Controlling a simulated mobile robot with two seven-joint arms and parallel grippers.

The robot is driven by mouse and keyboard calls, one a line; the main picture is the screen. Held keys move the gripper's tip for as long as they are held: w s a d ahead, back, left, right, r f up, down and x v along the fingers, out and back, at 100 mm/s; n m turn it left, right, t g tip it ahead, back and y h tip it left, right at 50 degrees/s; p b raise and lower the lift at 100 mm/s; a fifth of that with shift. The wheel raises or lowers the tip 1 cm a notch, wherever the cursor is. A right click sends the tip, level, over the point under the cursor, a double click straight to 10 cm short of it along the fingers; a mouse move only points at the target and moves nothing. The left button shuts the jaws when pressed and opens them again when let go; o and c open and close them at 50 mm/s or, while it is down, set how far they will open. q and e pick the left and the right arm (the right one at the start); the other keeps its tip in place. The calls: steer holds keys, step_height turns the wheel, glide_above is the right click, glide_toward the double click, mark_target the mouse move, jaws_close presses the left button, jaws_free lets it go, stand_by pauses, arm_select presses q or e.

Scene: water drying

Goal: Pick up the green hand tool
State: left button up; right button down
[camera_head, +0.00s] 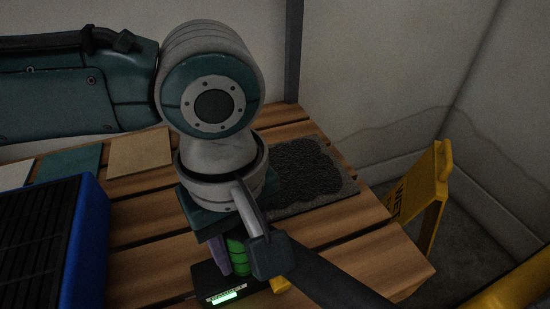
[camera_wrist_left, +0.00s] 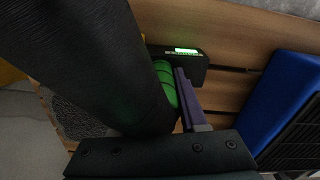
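The green hand tool (camera_head: 238,257) shows as a ribbed green grip beside a black unit with a lit green display (camera_head: 225,296). In the left wrist view the green grip (camera_wrist_left: 166,82) is partly hidden by a thick black tube. My left gripper (camera_head: 232,250) points down over the tool. One purple finger (camera_wrist_left: 186,98) is right beside the green grip; whether it touches is unclear. The other finger is hidden behind the tube, so I cannot tell whether the gripper is closed on the tool. My right gripper is not in view.
The black tube (camera_head: 335,281) runs to the lower right. A blue box with a black grille (camera_head: 90,250) stands at the left on the slatted wooden table (camera_head: 375,250). A dark grey mat (camera_head: 325,188) lies behind. A yellow wet-floor sign (camera_head: 437,190) stands beyond the right edge.

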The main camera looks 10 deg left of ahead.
arm_select(q)
jaws_close()
stand_by(0.4)
step_height(320, 180, up, 20)
steer(key=p, duration=0.8)
